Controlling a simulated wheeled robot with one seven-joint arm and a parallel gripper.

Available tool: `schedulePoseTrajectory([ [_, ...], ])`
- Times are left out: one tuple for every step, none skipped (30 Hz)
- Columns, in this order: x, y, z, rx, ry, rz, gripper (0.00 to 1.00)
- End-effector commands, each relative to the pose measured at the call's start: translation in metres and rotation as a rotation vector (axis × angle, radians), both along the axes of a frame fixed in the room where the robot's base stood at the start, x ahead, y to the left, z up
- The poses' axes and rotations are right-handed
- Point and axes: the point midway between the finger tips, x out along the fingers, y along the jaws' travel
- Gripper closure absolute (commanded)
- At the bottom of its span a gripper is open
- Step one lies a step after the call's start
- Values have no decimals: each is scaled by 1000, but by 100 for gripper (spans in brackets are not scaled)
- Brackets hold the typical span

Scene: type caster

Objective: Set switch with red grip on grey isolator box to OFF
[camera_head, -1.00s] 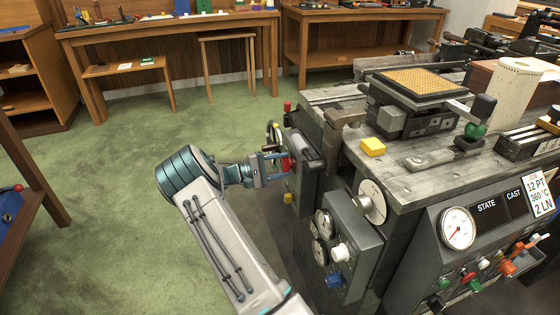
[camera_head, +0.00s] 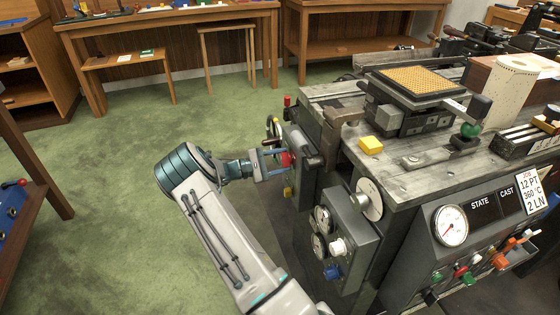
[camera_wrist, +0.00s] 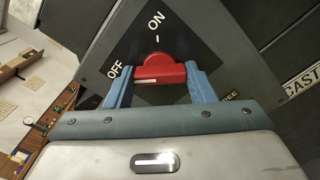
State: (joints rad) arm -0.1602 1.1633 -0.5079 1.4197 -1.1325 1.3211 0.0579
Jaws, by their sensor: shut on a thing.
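The grey isolator box (camera_head: 305,182) is fixed to the left side of the bench machine. Its dark face plate (camera_wrist: 205,45) carries the words ON, at the top, and OFF, at the left, in the wrist view. The switch's red grip (camera_wrist: 160,71) stands out from the plate below ON. My gripper (camera_wrist: 158,80) is shut on it, one blue finger on each side. A short white line shows on the grip's left part; which label it points at I cannot tell. In the head view my gripper (camera_head: 279,162) meets the red grip (camera_head: 287,159) at the box.
A panel with gauges and knobs (camera_head: 342,235) sits just right of the box. A red-topped lever (camera_head: 287,101) and a handwheel (camera_head: 273,128) are behind my gripper. The green floor (camera_head: 110,200) to the left is clear.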

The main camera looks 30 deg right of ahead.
Motion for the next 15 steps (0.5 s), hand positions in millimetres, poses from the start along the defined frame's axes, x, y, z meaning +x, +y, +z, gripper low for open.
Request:
schedulePoseTrajectory([
  [0,0,0,0,3,1,74],
  [0,0,0,0,3,1,74],
  [0,0,0,0,3,1,74],
  [0,0,0,0,3,1,74],
  [0,0,0,0,3,1,74],
  [0,0,0,0,3,1,74],
  [0,0,0,0,3,1,43],
  [0,0,0,0,3,1,34],
  [0,0,0,0,2,1,29],
  [0,0,0,0,2,1,29],
  [0,0,0,0,2,1,29],
  [0,0,0,0,2,1,29],
  [0,0,0,0,1,1,29],
  [0,0,0,0,1,1,29],
  [0,0,0,0,1,1,29],
])
